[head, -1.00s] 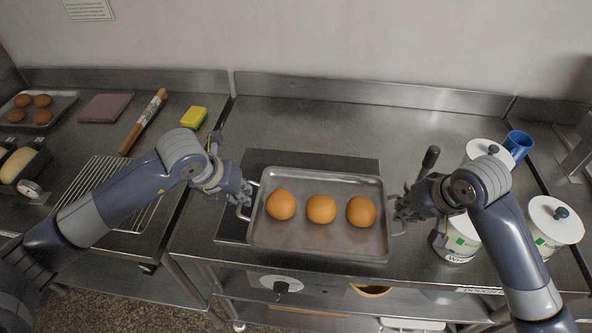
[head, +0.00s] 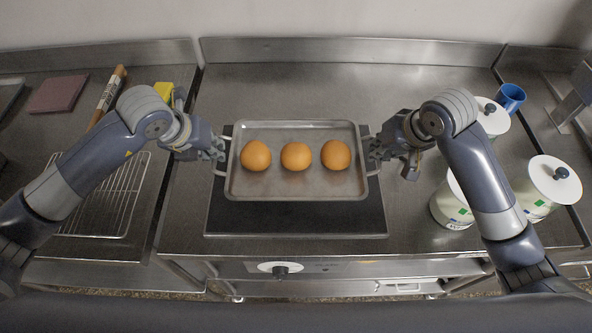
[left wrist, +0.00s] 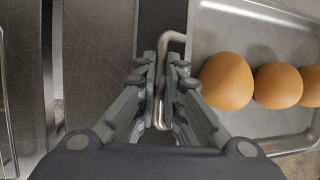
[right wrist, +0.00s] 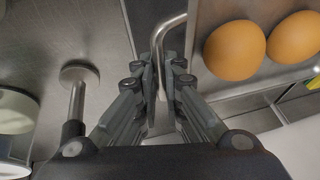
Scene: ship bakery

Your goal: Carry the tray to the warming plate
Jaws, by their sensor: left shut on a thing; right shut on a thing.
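The metal tray (head: 295,193) carries three round brown buns (head: 296,156) in a row and looks about level. It is over the back and middle part of the dark warming plate (head: 295,220), whose front strip shows bare. I cannot tell whether the tray touches the plate. My left gripper (head: 219,153) is shut on the tray's left handle, and the wire handle (left wrist: 176,38) shows between its fingers in the left wrist view. My right gripper (head: 374,152) is shut on the right handle (right wrist: 163,30). The fingers hide part of both handles.
White-lidded canisters (head: 452,205) and a blue mug (head: 510,97) stand at the right. A wire rack (head: 100,205), a brush (head: 108,95), a yellow sponge (head: 163,91) and a mauve cloth (head: 58,94) lie left. The counter behind the tray is clear.

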